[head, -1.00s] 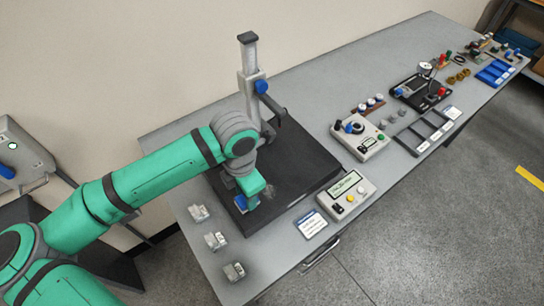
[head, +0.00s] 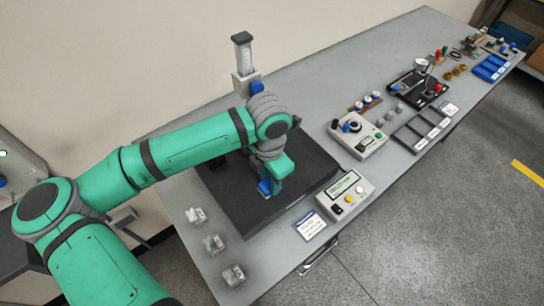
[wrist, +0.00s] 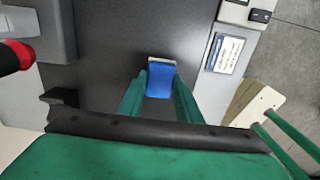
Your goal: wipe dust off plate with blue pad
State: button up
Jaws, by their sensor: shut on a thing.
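The dark plate (head: 300,160) lies flat on the grey bench. My gripper (head: 268,184) is over the plate, left of its middle, pointing down. It is shut on the blue pad (head: 264,188), which shows low between the fingers at the plate's surface; whether it touches cannot be told for sure. In the wrist view the pad (wrist: 160,82) sits between the two green fingers of my gripper (wrist: 160,92), with a pale strip along its far edge. No dust shows clearly on the visible plate (wrist: 110,40); the part under my gripper is hidden.
A grey column (head: 244,60) with a blue knob stands behind my arm. A display box (head: 346,190) and a label card (head: 311,225) are by the plate's right side. A dial box (head: 357,136) stands farther right.

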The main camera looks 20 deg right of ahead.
jog(key=shift+w+d, duration=0.1)
jog(key=shift+d, duration=0.35)
jog(key=shift+w+d+r, duration=0.1)
jog(key=shift+d, duration=0.1)
jog(key=shift+w+r, duration=0.1)
jog(key=shift+r, duration=0.85)
jog(key=shift+a+r, duration=0.1)
jog(key=shift+r, duration=2.95)
jog(key=shift+a, duration=0.1)
jog(key=shift+s+d, duration=0.2)
jog(key=shift+s, duration=0.05)
